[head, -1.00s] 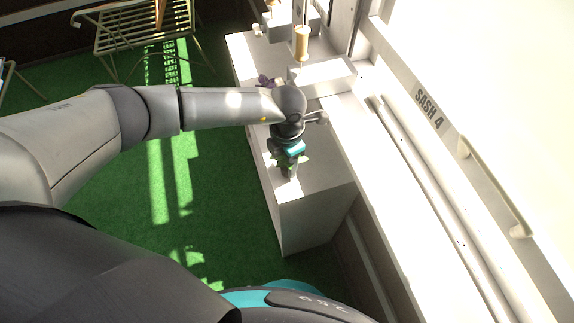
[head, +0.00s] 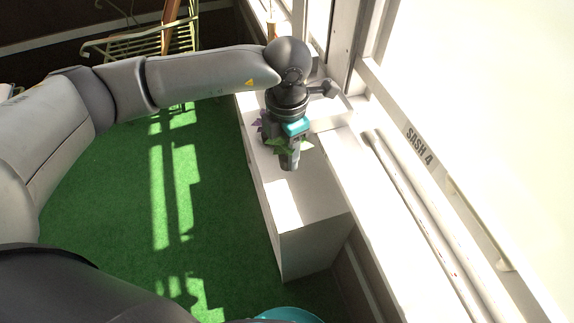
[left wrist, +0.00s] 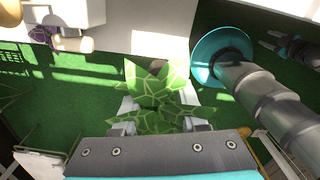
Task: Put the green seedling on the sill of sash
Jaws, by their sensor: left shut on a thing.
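The green seedling (head: 305,146) shows as green pointed leaves around the fingers of my left gripper (head: 290,163) in the head view. In the left wrist view, the seedling's large faceted leaves (left wrist: 157,84) stand between the two fingers of the left gripper (left wrist: 160,122), which is shut on it. Its lower part is hidden. The gripper is above the white bench. The sill (head: 375,205) is the bright white ledge to its right, below the sash marked SASH 4 (head: 419,147). What looks like my right gripper (left wrist: 288,48) is at the upper right of the wrist view, its jaws unclear.
The white bench (head: 310,235) has bare room on its near top. A purple plant (head: 264,128) is partly hidden behind my left gripper; it also shows in the wrist view (left wrist: 43,35). A pale bar (head: 415,215) runs along the sash.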

